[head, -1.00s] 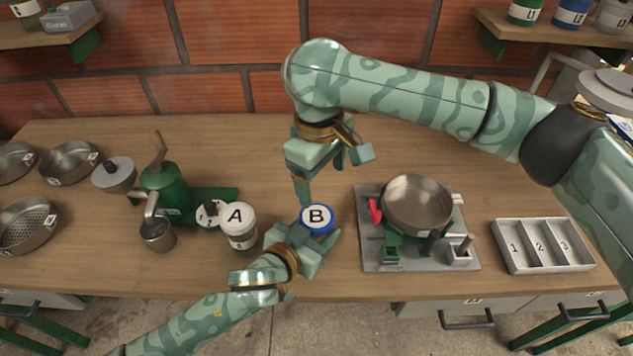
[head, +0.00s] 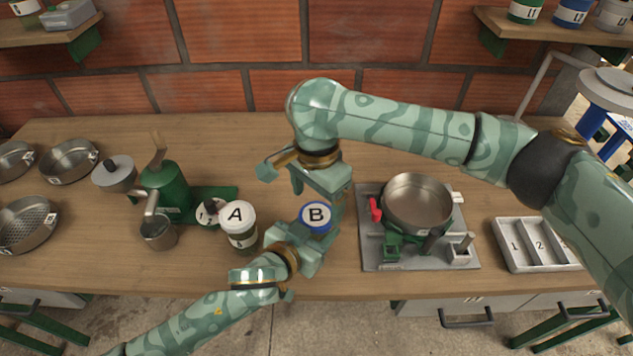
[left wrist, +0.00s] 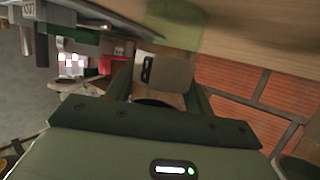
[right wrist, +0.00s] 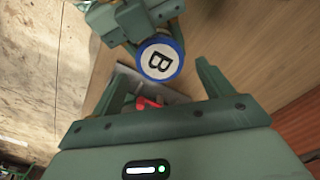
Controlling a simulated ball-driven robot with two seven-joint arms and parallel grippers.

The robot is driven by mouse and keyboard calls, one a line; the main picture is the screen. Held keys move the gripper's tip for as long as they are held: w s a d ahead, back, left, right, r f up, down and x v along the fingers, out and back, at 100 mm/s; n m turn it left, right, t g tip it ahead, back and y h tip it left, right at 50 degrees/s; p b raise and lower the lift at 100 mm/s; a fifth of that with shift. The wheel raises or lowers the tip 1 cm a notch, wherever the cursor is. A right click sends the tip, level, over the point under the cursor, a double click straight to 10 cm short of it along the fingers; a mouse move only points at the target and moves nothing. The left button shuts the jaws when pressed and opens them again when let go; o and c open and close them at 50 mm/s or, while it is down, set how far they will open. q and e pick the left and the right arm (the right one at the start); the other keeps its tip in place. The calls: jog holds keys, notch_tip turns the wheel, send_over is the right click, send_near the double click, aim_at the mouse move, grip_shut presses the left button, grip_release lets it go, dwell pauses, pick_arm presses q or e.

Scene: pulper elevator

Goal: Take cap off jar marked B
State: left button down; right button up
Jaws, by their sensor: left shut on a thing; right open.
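Jar B shows from above by its blue-rimmed cap (head: 316,216), white with a black B, in the middle of the table. The cap is on the jar. My left gripper (head: 312,238) is shut on the jar's body from the front, below the cap, and hides much of it. My right gripper (head: 318,196) is open and points down just above and behind the cap. In the right wrist view the cap (right wrist: 158,58) shows between and beyond the open fingers, apparently not touched.
Jar A (head: 240,226) stands close left of my left gripper, beside the green pulper (head: 165,190). A grey plate with a pan (head: 416,203) and red handle (head: 375,210) is close on the right. A numbered tray (head: 535,245) lies further right.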

aim_at(317, 214)
jog(key=shift+f, duration=1.85)
jog(key=shift+c, duration=0.3)
jog(key=c, duration=0.9)
jog(key=n, duration=0.5)
jog(key=shift+c, duration=0.2)
jog(key=n, duration=0.5)
jog(key=o, duration=1.1)
